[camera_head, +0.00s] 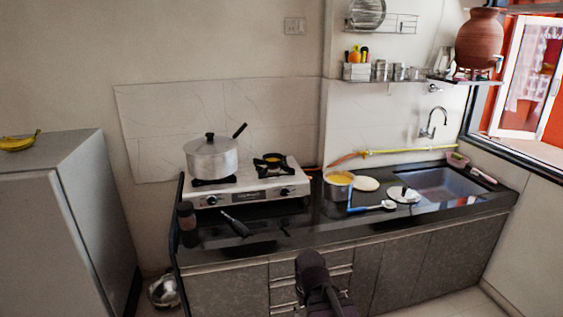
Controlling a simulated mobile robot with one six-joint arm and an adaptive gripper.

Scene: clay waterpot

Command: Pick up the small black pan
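I cannot pick out the small black pan for certain. A small dark round shape with a yellow centre (273,160) sits at the stove's right burner; I cannot tell whether it is a pan or part of the burner. A slim black object (236,224) lies on the black counter in front of the stove; it looks like a handle or utensil, and its outline blends into the counter. My gripper (315,275) shows dark at the bottom middle, in front of the drawers and apart from both objects. Its fingers cannot be made out.
A lidded silver pot (211,162) stands on the stove (250,187), with a black handle (240,130) sticking up beside it. A dark jar (186,216) stands at the counter's left end. A yellow-filled pot (339,187), plates and the sink (440,186) are to the right.

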